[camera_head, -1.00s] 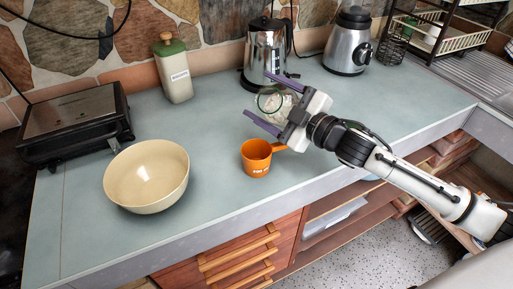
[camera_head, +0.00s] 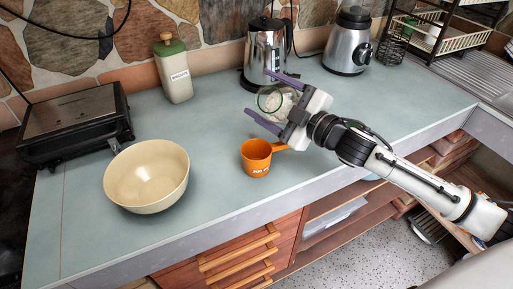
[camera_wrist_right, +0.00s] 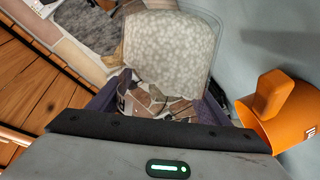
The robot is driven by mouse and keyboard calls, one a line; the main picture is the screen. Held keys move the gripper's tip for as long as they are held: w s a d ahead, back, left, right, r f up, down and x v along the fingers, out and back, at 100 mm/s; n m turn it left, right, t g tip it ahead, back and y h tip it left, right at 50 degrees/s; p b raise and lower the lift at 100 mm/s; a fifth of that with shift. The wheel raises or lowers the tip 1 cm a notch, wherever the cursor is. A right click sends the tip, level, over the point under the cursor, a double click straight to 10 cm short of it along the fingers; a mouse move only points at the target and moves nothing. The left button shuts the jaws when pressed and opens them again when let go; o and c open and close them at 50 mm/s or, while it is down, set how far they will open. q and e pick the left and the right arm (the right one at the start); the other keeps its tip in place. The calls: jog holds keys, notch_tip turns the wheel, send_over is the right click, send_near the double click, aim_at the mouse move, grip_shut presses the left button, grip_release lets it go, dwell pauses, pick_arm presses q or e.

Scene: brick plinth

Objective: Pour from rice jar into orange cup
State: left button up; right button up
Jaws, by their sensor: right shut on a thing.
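The rice jar (camera_head: 276,102) is clear glass with white rice inside. My right gripper (camera_head: 258,93) is shut on it, with purple fingers on either side, and holds it above and behind the orange cup. In the right wrist view the pale, grainy jar (camera_wrist_right: 172,48) fills the space beyond the fingers. The exact tilt of the jar is hard to tell. The orange cup (camera_head: 257,158) stands upright on the counter with its handle to the right. It also shows at the right edge of the wrist view (camera_wrist_right: 283,112). My left gripper is not in view.
A cream bowl (camera_head: 147,176) stands left of the cup. A black grill (camera_head: 75,122), a green-lidded canister (camera_head: 174,75), a steel kettle (camera_head: 264,50) and a blender (camera_head: 348,42) line the back. The grey counter (camera_head: 215,130) is bare between bowl and cup.

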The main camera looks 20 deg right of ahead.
jog(key=shift+r+n, duration=0.6)
jog(key=shift+n, duration=0.2)
dwell(1.1)
jog(key=shift+r+n, duration=0.2)
jog(key=shift+n, duration=0.2)
dwell(0.8)
jog(key=shift+f+n+t+y+b, duration=0.3)
jog(key=shift+n+b, duration=0.6)
jog(key=shift+b, duration=0.6)
dwell(0.7)
jog(key=shift+s+a+r+n, duration=0.25)
jog(key=shift+a+r+n, duration=0.25)
jog(key=shift+n, duration=0.4)
dwell(1.5)
